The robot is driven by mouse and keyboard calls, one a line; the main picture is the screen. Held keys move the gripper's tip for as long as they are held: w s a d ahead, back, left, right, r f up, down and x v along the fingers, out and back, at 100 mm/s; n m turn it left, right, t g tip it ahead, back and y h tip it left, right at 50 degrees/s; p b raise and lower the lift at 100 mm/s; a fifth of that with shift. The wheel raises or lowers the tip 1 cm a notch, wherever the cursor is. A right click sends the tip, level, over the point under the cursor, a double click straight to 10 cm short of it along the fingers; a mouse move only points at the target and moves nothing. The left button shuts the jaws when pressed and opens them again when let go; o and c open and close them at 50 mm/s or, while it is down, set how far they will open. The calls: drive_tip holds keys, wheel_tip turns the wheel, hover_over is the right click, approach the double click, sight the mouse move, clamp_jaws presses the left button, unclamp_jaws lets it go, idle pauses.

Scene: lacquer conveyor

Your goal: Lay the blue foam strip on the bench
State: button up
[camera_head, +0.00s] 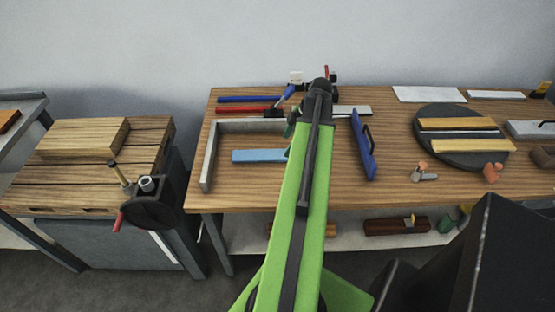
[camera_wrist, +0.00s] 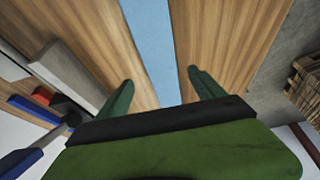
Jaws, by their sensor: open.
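The light blue foam strip (camera_head: 259,156) lies flat on the wooden bench (camera_head: 340,192), inside an L-shaped grey frame. Its right end is hidden behind my arm. In the wrist view the strip (camera_wrist: 150,38) runs from the top edge down between my two green fingers, with bare bench wood (camera_wrist: 100,45) on both sides. My gripper (camera_wrist: 160,78) is open, one finger on each side of the strip, with gaps to it. I cannot tell how high the fingertips are above the bench. In the head view my arm mostly hides the gripper.
The grey frame (camera_head: 208,160) borders the strip at the left and back. A dark blue tool (camera_head: 361,145) lies to the right of my arm. A round black plate (camera_head: 440,148) with several wooden strips is farther right. A side table (camera_head: 60,190) stands at the left.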

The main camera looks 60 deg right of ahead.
sight(282, 154)
drive_tip(key=b+x, duration=0.4)
drive_tip(key=x, duration=0.1)
drive_tip(key=shift+s+f, duration=0.2)
drive_tip(key=shift+r, duration=0.2)
drive_tip(key=c, duration=1.5)
drive_tip(key=shift+r+p, duration=0.5)
drive_tip(key=shift+r, duration=0.05)
drive_tip(key=shift+c, duration=0.2)
wheel_tip(282, 154, up, 4)
drive_tip(key=p, duration=0.4)
drive_tip(key=s+a+r+p, duration=0.3)
drive_tip(key=s+r+p, duration=0.3)
drive_tip(key=s, duration=0.5)
drive_tip(key=shift+s, duration=0.15)
